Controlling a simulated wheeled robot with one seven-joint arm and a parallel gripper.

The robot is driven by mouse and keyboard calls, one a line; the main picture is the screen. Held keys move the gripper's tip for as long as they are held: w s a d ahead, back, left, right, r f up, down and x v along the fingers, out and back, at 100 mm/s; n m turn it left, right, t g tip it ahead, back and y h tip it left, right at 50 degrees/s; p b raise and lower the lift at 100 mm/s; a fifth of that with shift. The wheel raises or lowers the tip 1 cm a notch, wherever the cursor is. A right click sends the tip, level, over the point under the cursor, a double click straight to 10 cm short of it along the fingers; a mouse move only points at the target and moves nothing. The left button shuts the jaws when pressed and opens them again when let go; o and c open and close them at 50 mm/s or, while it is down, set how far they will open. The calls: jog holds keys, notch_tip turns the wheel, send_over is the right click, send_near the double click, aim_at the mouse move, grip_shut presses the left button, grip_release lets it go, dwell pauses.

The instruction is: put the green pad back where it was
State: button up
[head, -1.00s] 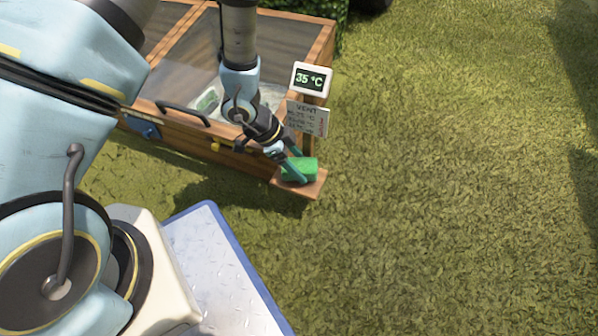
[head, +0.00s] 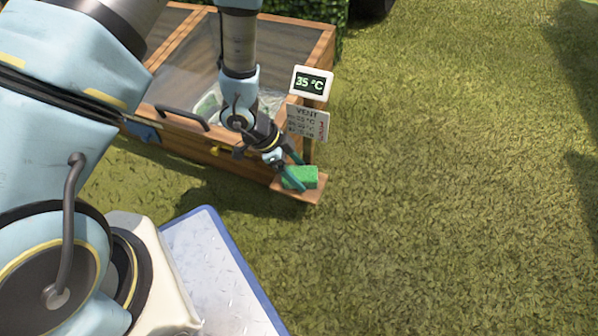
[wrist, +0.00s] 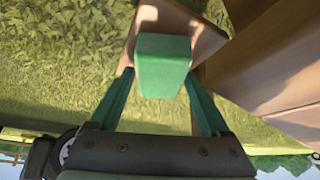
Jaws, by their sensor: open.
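The green pad (head: 304,176) is a small block lying on a little wooden ledge (head: 308,195) at the front right corner of the wooden cold frame. My gripper (head: 293,178) is open at the pad, with its fingers reaching down toward it from the upper left. In the wrist view the pad (wrist: 162,66) lies ahead between the two teal fingertips, with the ledge (wrist: 183,22) beyond it. Green finger tips flank its near end. I cannot tell whether they touch it.
The cold frame (head: 240,160) has a glazed lid with a dark handle (head: 182,117). A temperature display (head: 312,83) reading 35 °C and a vent sign (head: 308,123) stand at its right corner. Grass to the right (head: 450,190) is open.

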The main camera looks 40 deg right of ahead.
jog(key=p+v, duration=0.5)
jog(key=v, duration=0.5)
jog(key=w+a+r+n+t+y, duration=0.1)
jog(key=w+a+r+n+t, duration=0.3)
jog(key=w+a+r+n, duration=0.35)
jog(key=w+a+r+n+t+y, duration=0.2)
jog(key=w+a+r+n+t, duration=0.15)
jog(key=w+a+r, duration=0.4)
jog(key=s+a+r+n+g+y, duration=0.1)
jog(key=s+a+r+n, duration=0.1)
jog(key=a+r+n, duration=0.2)
jog(key=s+a+r+n+g, duration=0.1)
jog(key=s+a+r+n, duration=0.2)
jog(key=a+n, duration=0.5)
jog(key=a+r, duration=0.1)
jog(key=a, duration=0.2)
jog(key=shift+a+n+y+p, duration=0.3)
jog(key=shift+a+n+y, duration=0.05)
jog(key=shift+n+y, duration=0.05)
jog(key=shift+r+g, duration=0.1)
jog(key=shift+g, duration=0.15)
